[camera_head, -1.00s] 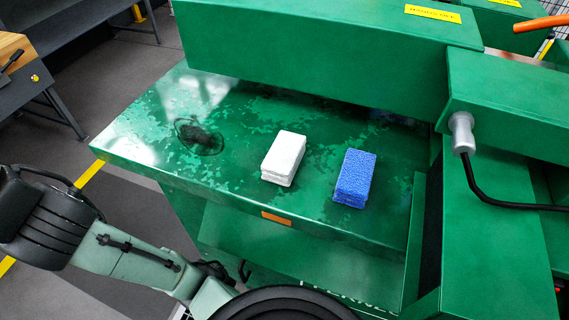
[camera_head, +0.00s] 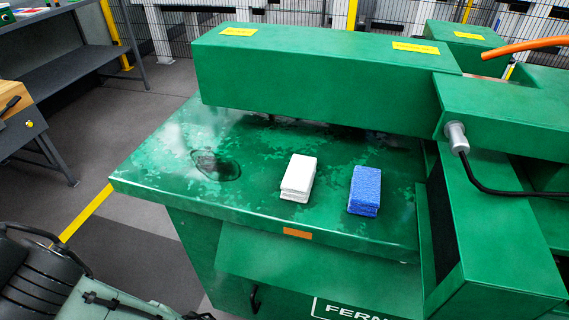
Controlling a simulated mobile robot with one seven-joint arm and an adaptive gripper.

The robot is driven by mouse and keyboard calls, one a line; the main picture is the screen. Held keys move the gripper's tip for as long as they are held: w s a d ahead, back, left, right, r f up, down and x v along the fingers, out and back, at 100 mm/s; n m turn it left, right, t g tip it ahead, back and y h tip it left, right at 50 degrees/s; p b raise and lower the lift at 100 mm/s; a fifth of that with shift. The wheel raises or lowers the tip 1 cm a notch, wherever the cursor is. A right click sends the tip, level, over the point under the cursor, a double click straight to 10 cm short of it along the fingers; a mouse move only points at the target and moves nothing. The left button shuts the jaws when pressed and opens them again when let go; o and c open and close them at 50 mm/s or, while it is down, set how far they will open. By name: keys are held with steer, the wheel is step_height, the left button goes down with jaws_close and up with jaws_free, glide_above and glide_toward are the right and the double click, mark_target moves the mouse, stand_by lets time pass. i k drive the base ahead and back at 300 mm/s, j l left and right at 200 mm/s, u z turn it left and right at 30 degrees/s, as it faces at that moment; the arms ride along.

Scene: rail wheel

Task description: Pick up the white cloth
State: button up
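The white cloth (camera_head: 299,176) is a folded, block-like stack lying on the green machine's flat top (camera_head: 150,177), near its front edge. A similar blue cloth (camera_head: 365,190) lies just to its right, with a narrow gap between them. My gripper is not in view. Only part of my arm shows at the lower left, well away from the cloths. Nothing touches or covers the white cloth.
A dark wet patch (camera_head: 215,165) marks the top left of the white cloth. A long green housing (camera_head: 315,85) rises behind the cloths. A green block with a black cable (camera_head: 490,182) stands at the right.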

mark_target(296, 184)
steer(key=i+j+z, duration=0.15)
steer(key=j, duration=0.25)
steer(key=j+z, duration=0.15)
steer(key=j, duration=0.2)
steer(key=i+j+z, duration=0.1)
steer(key=j, duration=0.35)
steer(key=j+z, duration=0.25)
steer(key=j, duration=0.35)
steer(key=j+z, duration=0.25)
steer(key=j, duration=0.3)
steer(key=k+j+z, duration=0.35)
steer(key=k+j, duration=0.35)
steer(key=j, duration=0.15)
steer(key=i+l, duration=0.3)
steer(key=i, duration=0.15)
steer(key=i+l, duration=0.35)
steer(key=i, duration=0.1)
